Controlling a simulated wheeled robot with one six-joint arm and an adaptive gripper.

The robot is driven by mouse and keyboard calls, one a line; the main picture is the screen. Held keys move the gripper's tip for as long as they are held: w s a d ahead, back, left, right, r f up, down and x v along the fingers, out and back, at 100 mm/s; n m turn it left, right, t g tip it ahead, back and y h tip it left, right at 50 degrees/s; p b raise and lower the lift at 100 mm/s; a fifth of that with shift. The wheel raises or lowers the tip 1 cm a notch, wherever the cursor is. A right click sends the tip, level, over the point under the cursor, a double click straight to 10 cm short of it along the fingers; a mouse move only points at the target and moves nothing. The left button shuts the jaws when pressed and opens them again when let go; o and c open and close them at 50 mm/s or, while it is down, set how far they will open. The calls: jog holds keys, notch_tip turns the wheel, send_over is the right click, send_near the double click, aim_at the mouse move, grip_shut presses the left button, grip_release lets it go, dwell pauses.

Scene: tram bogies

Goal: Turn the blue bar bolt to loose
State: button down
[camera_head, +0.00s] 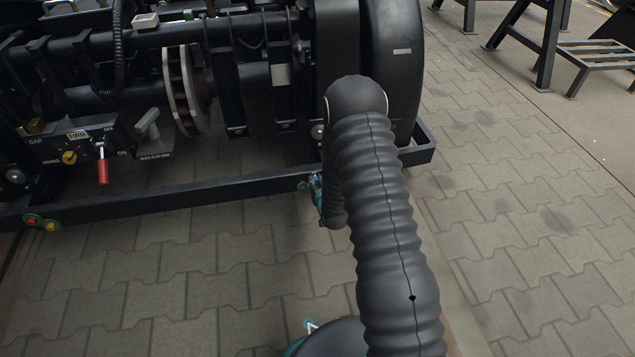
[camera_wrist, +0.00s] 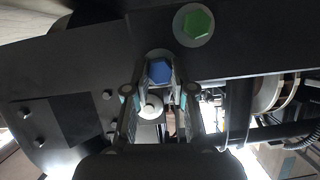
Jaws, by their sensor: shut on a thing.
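The blue bar bolt (camera_wrist: 159,71) has a hex head and sits in the dark bar, in the middle of the wrist view. My gripper (camera_wrist: 159,82) has its two fingers on either side of the blue head and is shut on it.
A green hex bolt (camera_wrist: 198,22) sits close by on the same bar. A pale round bolt (camera_wrist: 151,106) lies behind my fingers. Red-handled lever (camera_head: 103,170) and panel are at left. A black stand (camera_head: 545,45) is at back right.

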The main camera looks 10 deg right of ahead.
jog(key=shift+a+n+h, duration=0.15)
jog(key=shift+n+h, duration=0.75)
jog(key=shift+n, duration=0.45)
jog(key=shift+a+n+h, duration=0.1)
jog(key=shift+n+h, duration=0.8)
jog(key=shift+n, duration=0.45)
jog(key=c, duration=1)
grip_release()
jog(key=v, duration=1.2)
jog(key=shift+f, duration=0.25)
